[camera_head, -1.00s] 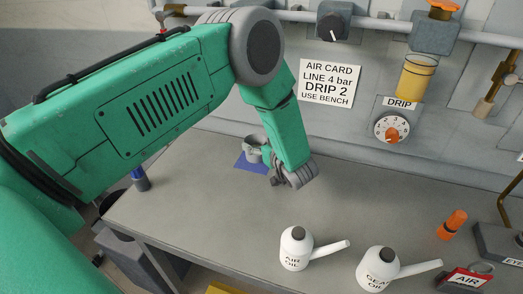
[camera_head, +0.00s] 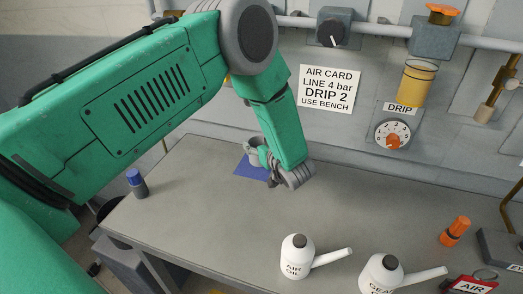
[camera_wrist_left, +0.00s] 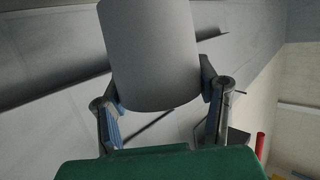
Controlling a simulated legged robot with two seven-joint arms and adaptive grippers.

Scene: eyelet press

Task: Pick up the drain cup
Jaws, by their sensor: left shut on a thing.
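The drain cup (camera_head: 254,152) is a small grey cup by the blue mat at the back of the bench. In the left wrist view it is a plain grey cylinder (camera_wrist_left: 152,55) filling the upper middle. My left gripper (camera_head: 264,160) reaches it from the right and is shut on it. The wrist view shows one finger on each side of the cup, with blue pads on the inner faces. The gripper and forearm hide part of the cup's right side in the head view. I cannot tell for certain whether its base clears the mat. My right gripper is not in view.
The blue mat (camera_head: 247,170) lies below the cup. The air oil can (camera_head: 297,258) and gear oil can (camera_head: 380,275) stand at the front. The bench (camera_head: 205,215) is clear in the middle.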

